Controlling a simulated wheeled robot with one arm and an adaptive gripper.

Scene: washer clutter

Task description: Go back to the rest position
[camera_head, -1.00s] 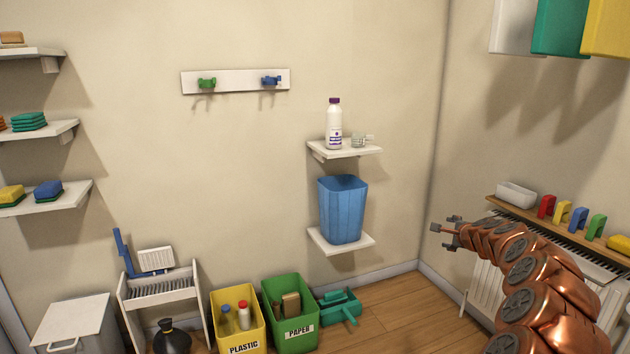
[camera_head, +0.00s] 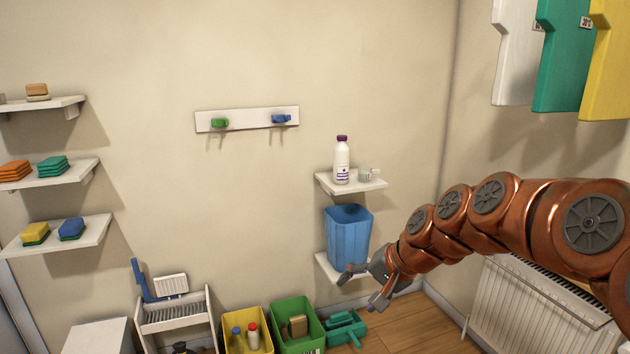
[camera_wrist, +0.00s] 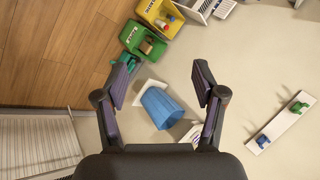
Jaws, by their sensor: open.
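My gripper (camera_head: 366,284) is at the end of my copper arm, in front of the lower wall shelf in the head view. In the wrist view my gripper (camera_wrist: 155,92) is open, with its two fingers wide apart and nothing between them in its grasp. The blue bin (camera_head: 348,236) stands on the lower shelf (camera_head: 326,268), behind and above the gripper. The bin also shows beyond the fingers in the wrist view (camera_wrist: 160,108), apart from them.
Yellow (camera_head: 238,342) and green (camera_head: 302,338) bins stand on the floor. A radiator (camera_head: 545,310) is at right, below hanging white, green and yellow boards (camera_head: 560,55).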

